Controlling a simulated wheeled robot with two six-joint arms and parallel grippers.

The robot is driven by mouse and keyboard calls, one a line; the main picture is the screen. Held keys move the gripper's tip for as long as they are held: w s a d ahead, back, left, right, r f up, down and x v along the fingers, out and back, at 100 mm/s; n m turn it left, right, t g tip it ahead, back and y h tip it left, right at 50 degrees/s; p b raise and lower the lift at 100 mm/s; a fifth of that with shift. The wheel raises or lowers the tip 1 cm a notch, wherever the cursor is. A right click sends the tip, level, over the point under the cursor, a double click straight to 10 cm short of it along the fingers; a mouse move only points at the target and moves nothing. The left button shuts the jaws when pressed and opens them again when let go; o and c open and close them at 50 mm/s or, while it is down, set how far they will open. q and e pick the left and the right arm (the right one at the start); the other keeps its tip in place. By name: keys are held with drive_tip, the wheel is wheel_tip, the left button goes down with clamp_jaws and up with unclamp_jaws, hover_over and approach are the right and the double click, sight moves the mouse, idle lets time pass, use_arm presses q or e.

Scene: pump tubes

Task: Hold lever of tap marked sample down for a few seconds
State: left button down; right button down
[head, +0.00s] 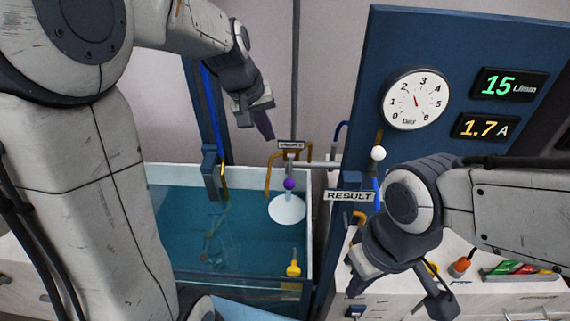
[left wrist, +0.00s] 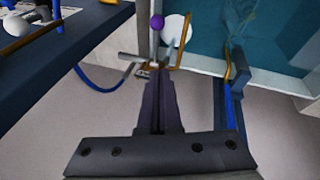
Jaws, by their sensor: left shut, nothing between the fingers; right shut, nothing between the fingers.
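The tap with a purple ball on its lever (head: 290,184) stands over the tank, below a small label (head: 291,145) too small to read surely. The ball also shows in the left wrist view (left wrist: 157,22), beyond my fingertips. My left gripper (head: 266,134) is shut and empty, above and left of the tap, apart from it; its closed fingers point toward the tap in the left wrist view (left wrist: 159,75). My right gripper (head: 360,268) is shut and empty at the lower right, in front of the blue panel's lower edge, its fingertips partly hard to make out.
A water tank (head: 228,292) with a white disc (head: 287,208) lies below the tap. A blue panel (head: 460,45) carries a dial (head: 415,99) and two displays. A white ball knob (head: 378,153) and a RESULT plate (head: 349,196) sit right of the tap.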

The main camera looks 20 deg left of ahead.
use_arm(q)
drive_tip(key=shift+f, duration=0.1)
drive_tip(key=p, duration=0.2)
approach(290, 171)
wheel_tip(290, 171, down, 2)
drive_tip(key=f, duration=0.3)
drive_tip(key=shift+s+d+f, duration=0.15)
drive_tip(key=shift+s+d, duration=0.2)
drive_tip(key=shift+d, duration=0.05)
